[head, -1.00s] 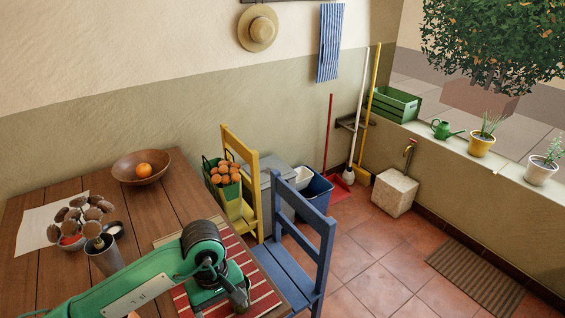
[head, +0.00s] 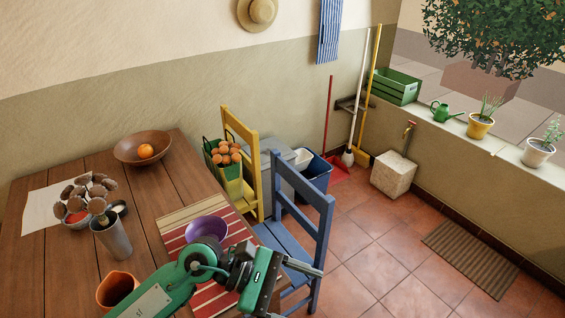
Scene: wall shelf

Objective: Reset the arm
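My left arm, green and black, comes in from the bottom left over the near edge of the wooden table (head: 60,265). Its gripper (head: 299,292) is beyond the table's right edge, in front of the blue chair (head: 302,220). Its two fingers look spread apart, with nothing seen between them. The lower finger is partly cut off by the bottom of the picture. My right arm and gripper are not in view.
A purple bowl (head: 206,228) sits on the striped mat (head: 176,222), close to my wrist. An orange jug (head: 117,289) and a metal cup (head: 112,238) stand left of the arm. A yellow chair (head: 243,135) stands behind.

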